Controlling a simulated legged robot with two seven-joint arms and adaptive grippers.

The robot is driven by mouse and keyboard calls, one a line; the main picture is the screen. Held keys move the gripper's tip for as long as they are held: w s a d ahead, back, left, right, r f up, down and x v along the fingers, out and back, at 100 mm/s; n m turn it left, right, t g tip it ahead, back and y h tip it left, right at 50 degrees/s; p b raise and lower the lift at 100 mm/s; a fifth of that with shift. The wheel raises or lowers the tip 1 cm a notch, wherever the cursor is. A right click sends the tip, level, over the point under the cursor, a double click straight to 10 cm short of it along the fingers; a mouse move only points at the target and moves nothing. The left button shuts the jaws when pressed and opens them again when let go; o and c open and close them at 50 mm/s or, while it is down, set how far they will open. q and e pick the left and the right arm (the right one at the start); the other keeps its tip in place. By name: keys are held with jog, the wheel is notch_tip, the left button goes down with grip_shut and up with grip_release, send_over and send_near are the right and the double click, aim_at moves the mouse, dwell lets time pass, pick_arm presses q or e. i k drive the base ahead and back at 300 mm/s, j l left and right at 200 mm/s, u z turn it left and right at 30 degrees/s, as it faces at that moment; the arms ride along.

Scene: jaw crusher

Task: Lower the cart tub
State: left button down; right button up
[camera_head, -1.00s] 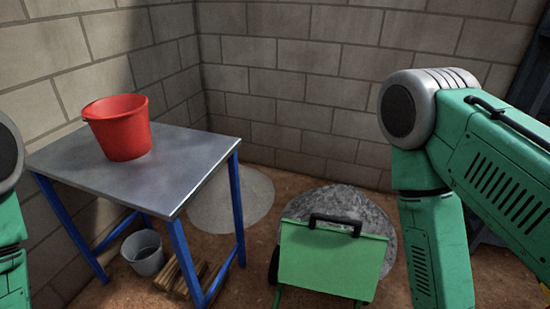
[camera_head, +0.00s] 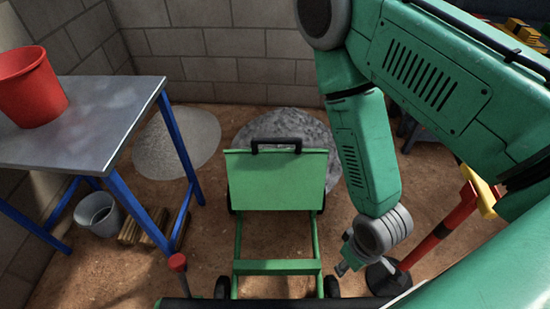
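The cart's green tub (camera_head: 277,180) stands tilted up at the far end of the green cart frame (camera_head: 277,267), its flat face towards me. A black handle (camera_head: 276,143) runs along the tub's top edge. My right arm comes in from the right, and its gripper (camera_head: 345,266) hangs to the right of the cart frame, apart from the tub and the handle. The gripper is small and partly dark, so its opening is unclear. My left gripper is out of view.
A metal table (camera_head: 80,120) with a red bucket (camera_head: 30,88) stands at left. A grey bucket (camera_head: 98,213) is beneath it. Grey gravel piles (camera_head: 178,142) lie behind. A red post (camera_head: 445,225) stands at right. A red knob (camera_head: 178,262) is near the front.

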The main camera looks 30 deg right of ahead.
aim_at(259, 180)
jog(key=i+j+z, duration=0.1)
jog(key=z, duration=0.25)
jog(key=j+z, duration=0.7)
jog(key=i+l, duration=0.05)
jog(key=l, duration=0.05)
